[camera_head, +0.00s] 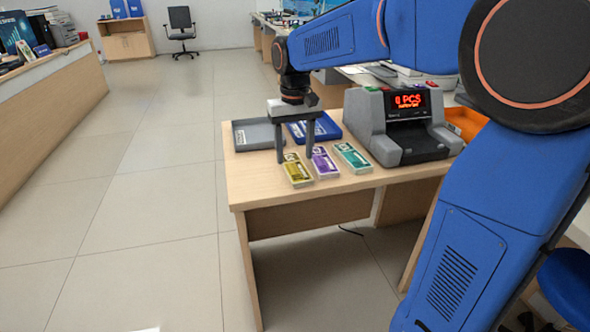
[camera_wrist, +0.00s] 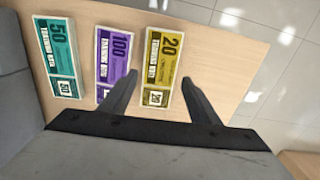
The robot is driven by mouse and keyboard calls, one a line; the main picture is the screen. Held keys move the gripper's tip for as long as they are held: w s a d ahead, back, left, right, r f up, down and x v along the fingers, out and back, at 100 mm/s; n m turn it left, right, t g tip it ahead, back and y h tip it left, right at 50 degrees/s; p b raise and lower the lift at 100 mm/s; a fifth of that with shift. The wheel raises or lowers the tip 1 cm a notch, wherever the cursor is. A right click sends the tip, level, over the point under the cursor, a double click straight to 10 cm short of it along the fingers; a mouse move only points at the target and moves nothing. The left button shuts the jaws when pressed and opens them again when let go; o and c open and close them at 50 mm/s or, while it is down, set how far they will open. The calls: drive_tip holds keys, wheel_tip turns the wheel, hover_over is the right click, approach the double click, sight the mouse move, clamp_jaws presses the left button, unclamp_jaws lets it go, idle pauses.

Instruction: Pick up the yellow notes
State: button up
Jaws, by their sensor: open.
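The yellow notes (camera_head: 297,170) lie flat on the wooden counter, leftmost of three bundles near its front edge. In the wrist view the yellow notes (camera_wrist: 164,65) read 20 and lie ahead of and partly between my fingers. My gripper (camera_head: 294,158) is open and empty, pointing down just behind the yellow and purple notes. In the wrist view my gripper (camera_wrist: 158,85) has one finger close to the lower end of the purple notes (camera_wrist: 117,60) and the other to the right of the yellow notes. Whether the fingers touch anything is unclear.
The green notes (camera_head: 352,157) lie to the right, beside a grey counting machine (camera_head: 405,128) with a red display. A grey tray (camera_head: 254,137) and a blue tray (camera_head: 325,126) stand behind. The counter (camera_head: 255,190) is bare left of the yellow notes.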

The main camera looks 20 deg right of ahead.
sight(295, 166)
drive_tip(key=shift+f, duration=1.75)
drive_tip(key=c, duration=0.8)
